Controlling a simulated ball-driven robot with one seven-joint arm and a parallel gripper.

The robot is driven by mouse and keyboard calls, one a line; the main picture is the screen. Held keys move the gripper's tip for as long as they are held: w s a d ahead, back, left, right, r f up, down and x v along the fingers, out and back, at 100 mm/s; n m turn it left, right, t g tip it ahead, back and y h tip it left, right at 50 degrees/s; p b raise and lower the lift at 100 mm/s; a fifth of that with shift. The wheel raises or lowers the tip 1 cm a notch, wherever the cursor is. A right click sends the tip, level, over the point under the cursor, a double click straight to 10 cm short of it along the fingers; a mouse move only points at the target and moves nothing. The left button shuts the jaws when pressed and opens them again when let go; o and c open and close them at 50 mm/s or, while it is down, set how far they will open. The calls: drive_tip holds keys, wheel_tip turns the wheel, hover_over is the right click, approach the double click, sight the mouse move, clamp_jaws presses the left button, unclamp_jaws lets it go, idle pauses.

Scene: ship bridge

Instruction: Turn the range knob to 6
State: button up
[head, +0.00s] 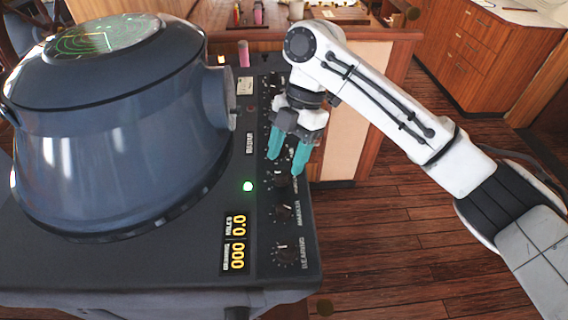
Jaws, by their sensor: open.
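My gripper (285,163) has two teal fingers pointing down over the column of knobs on the console's right strip. The fingers are apart, with nothing seen between them. A dark knob (282,181) sits just below the fingertips in the picture; its label is too small and partly covered to read, so I cannot tell if it is the range knob. Below it are a knob labelled MARKER (282,212) and a knob labelled BEARING (282,248). More knobs farther up the strip are partly hidden by my gripper. I cannot tell whether the fingers touch any knob.
The large dark radar housing (120,130) with its green screen (105,38) fills the left. A lit green lamp (247,186) and a yellow readout (236,243) showing 000 and 0.0 lie left of the knobs. Open wooden floor (400,240) is at right.

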drive_tip(key=v, duration=0.7)
drive_tip(key=shift+r+b, duration=0.35)
drive_tip(key=shift+b, duration=0.05)
drive_tip(key=shift+w+d, duration=0.15)
drive_tip(key=shift+d, duration=0.05)
